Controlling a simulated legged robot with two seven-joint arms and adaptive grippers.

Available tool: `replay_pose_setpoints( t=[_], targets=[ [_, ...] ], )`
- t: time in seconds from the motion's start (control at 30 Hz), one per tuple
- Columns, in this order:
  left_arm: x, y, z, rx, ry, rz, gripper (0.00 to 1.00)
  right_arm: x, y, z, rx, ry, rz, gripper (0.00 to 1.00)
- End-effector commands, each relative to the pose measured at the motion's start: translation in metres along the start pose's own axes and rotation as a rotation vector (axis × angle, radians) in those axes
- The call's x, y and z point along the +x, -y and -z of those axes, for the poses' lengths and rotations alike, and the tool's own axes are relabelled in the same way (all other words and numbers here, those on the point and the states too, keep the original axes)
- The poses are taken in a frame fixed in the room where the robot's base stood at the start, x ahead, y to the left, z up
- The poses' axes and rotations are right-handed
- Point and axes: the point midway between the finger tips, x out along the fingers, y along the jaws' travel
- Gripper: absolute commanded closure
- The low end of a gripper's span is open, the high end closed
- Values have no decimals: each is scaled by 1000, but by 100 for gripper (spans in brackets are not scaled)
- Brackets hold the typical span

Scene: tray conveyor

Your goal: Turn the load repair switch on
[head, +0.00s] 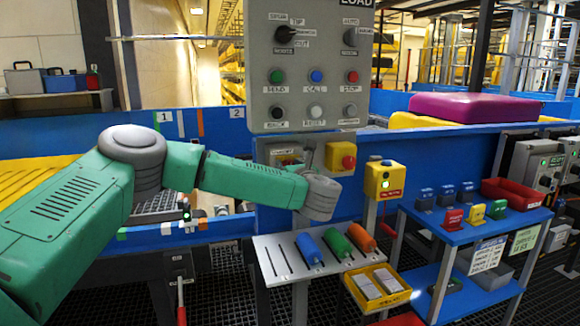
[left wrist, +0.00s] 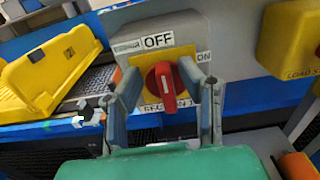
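The load repair switch is a red rotary knob (left wrist: 166,86) on a yellow plate, mounted on a grey box. An OFF label (left wrist: 158,41) sits above it and an ON label (left wrist: 203,57) to its right. The knob stands roughly upright, in line with OFF. My left gripper (left wrist: 161,80) is open, one finger on each side of the knob; I cannot tell whether either finger touches it. My right gripper is in neither view.
A yellow emergency-stop box (head: 341,158) is close to the right of the switch. The grey control panel (head: 310,65) is above. A sloped rack (head: 275,262) with coloured handles is below. A blue table (head: 475,228) stands right. A yellow tray (left wrist: 50,70) lies left.

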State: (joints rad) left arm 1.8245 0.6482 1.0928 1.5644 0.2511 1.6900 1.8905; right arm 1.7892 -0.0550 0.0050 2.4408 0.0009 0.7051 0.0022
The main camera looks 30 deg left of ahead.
Motion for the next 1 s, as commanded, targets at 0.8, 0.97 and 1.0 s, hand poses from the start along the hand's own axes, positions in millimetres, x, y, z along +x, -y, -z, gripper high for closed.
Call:
replay_pose_setpoints(
  t=[0.8, 0.97, 1.0],
  targets=[
    [-4, 5, -2, 128, 2, 0, 100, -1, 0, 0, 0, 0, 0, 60],
    [-5, 8, -2, 255, 4, 1, 100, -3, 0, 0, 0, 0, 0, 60],
    [-5, 9, -2, 291, 4, 1, 100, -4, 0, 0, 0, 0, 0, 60]
  ],
)
